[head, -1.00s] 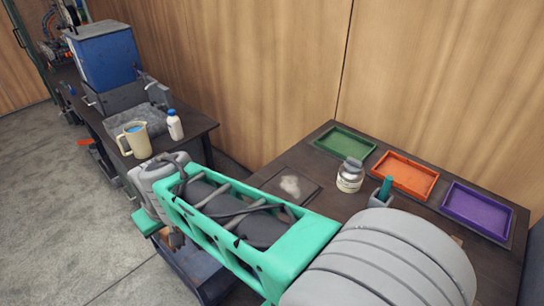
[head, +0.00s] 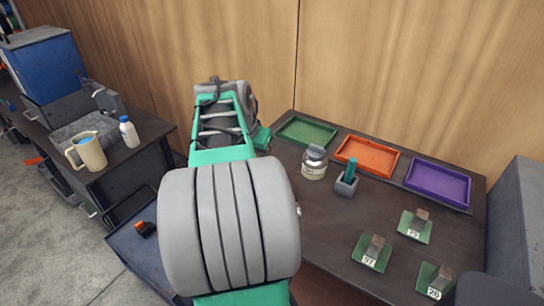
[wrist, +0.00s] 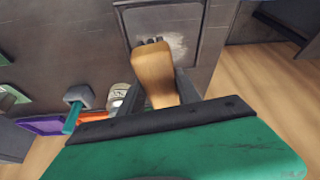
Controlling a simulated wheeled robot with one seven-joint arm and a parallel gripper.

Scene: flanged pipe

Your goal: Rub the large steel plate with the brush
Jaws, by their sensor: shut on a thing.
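The brush (wrist: 152,72) has a light wooden handle, and my gripper (wrist: 158,90) is shut on it in the wrist view. Its dark bristle end is only partly visible beyond the handle. The large steel plate (wrist: 130,22) lies flat on the dark table beyond the brush, with a pale powdery patch (wrist: 178,46) on it. The brush's far end overlaps the plate in the picture; I cannot tell whether it touches. In the head view my arm hides the gripper, brush and plate.
Green (head: 306,131), orange (head: 367,157) and purple (head: 438,185) trays line the back, before the wooden wall. Numbered blocks on green bases (head: 372,253) sit at front right.

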